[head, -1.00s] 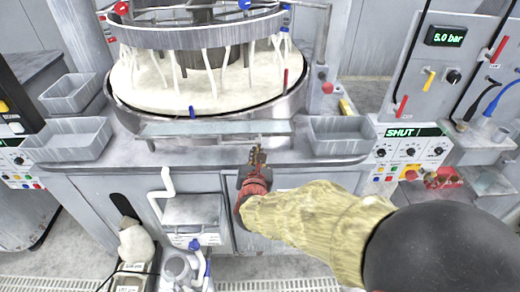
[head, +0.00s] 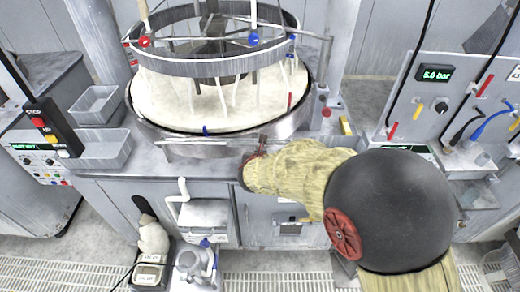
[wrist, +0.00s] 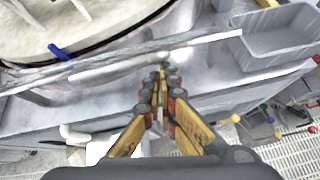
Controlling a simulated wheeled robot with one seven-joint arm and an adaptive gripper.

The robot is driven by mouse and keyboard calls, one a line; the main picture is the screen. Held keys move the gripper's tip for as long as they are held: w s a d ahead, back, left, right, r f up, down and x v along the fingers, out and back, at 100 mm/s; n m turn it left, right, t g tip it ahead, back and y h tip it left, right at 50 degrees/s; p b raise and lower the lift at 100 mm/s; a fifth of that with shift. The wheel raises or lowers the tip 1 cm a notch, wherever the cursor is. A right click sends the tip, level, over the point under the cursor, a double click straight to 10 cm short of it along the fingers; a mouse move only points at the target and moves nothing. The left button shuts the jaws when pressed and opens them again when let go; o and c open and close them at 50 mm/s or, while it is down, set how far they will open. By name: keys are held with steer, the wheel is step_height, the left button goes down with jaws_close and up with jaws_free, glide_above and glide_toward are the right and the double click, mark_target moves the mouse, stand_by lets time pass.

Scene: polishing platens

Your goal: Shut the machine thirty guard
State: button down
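A long pale flat rail or panel (head: 205,148), which may be the guard, runs along the front of the round polishing machine (head: 222,100). The rail crosses the wrist view (wrist: 105,67) as a slanting bar. My gripper (wrist: 161,75) has its yellow fingers drawn together at the tips, just below the bar. I cannot tell whether the tips touch it. In the head view my sleeved forearm hides most of the gripper, and only a dark part shows by the rail's right end. A green-lit display (head: 418,149) at the right is partly hidden behind my arm.
Grey bins (head: 103,145) stand left of the platen, and another bin shows in the wrist view (wrist: 280,42). A raised ring (head: 205,65) stands over the platen. A control panel (head: 440,110) with hoses is at the right. A white bent pipe (head: 184,190) projects below the bench.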

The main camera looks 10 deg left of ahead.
steer(key=w+a+r+g+p, duration=0.1)
steer(key=w+a+r+p, duration=0.2)
steer(key=w+r+p, duration=0.6)
steer(key=shift+w+g+p, duration=0.3)
steer(key=shift+w+p, duration=1.35)
steer(key=shift+p, duration=1.05)
